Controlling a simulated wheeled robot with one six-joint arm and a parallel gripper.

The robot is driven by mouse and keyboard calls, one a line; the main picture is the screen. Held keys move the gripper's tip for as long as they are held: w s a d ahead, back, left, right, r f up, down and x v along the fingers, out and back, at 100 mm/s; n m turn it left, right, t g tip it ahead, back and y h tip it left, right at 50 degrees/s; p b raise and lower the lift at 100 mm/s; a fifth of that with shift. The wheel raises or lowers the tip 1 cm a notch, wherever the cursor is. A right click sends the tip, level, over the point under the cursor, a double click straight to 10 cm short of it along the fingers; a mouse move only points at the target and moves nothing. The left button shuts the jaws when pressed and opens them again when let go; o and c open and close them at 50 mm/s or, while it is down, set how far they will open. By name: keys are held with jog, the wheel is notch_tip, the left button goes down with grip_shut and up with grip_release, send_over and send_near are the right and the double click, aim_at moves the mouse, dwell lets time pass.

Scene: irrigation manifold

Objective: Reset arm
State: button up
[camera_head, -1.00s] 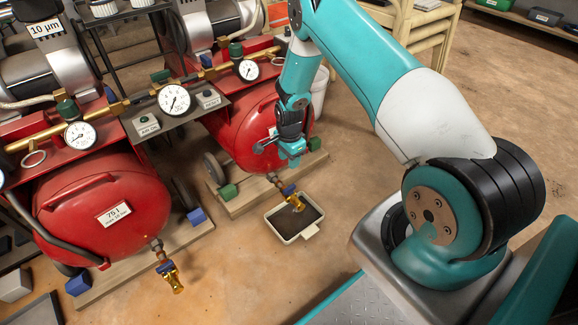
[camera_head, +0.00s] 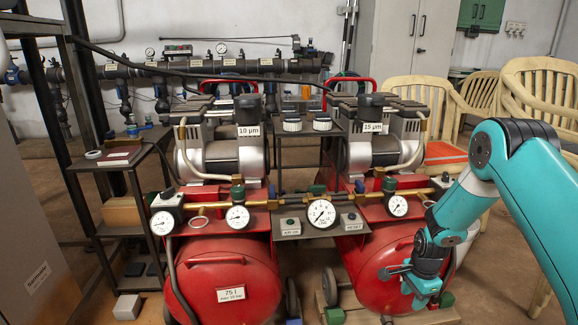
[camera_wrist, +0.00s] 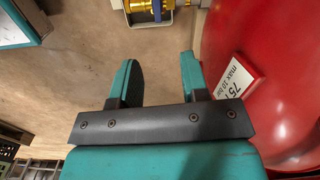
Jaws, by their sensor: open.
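My teal gripper (camera_head: 421,292) hangs in front of the right red tank (camera_head: 375,262) in the head view, low at the right. In the wrist view its two fingers stand apart with nothing between them, so my gripper (camera_wrist: 159,62) is open and empty. A red tank (camera_wrist: 285,75) with a white label (camera_wrist: 232,82) fills the right side of the wrist view, close beside the right finger. A brass fitting with a blue part (camera_wrist: 145,8) shows at the top edge, beyond the fingertips.
The left red tank (camera_head: 222,275) stands beside the right one. Brass piping with gauges (camera_head: 321,213) and a small panel run across both. A dark shelf rack (camera_head: 125,200) is at left, cream chairs (camera_head: 418,95) at right. Brown floor (camera_wrist: 70,75) shows open left of the gripper.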

jog(key=s+a+r+n+y, duration=0.1)
jog(key=s+a+r+n, duration=0.3)
jog(key=r, duration=0.4)
jog(key=s+a+r+n, duration=0.1)
jog(key=a+r+n, duration=0.3)
jog(key=a+r, duration=0.3)
jog(key=s+a+r+n+y, duration=0.1)
jog(key=s+a+r+n, duration=0.3)
jog(key=r, duration=0.5)
jog(key=s+a+r+n+y, duration=0.1)
jog(key=s+a+r+n, duration=0.25)
jog(key=s, duration=0.35)
jog(key=s+a+r+n, duration=0.2)
jog(key=s+r+n, duration=0.2)
jog(key=s, duration=0.3)
jog(key=s+a+r+n+y, duration=0.1)
jog(key=s+a+r+n, duration=0.1)
jog(key=s+r+n, duration=0.3)
notch_tip(320, 180, up, 34)
jog(key=m+p, duration=0.1)
jog(key=p, duration=3.5)
jog(key=shift+s+r, duration=0.25)
jog(key=shift+s, duration=0.1)
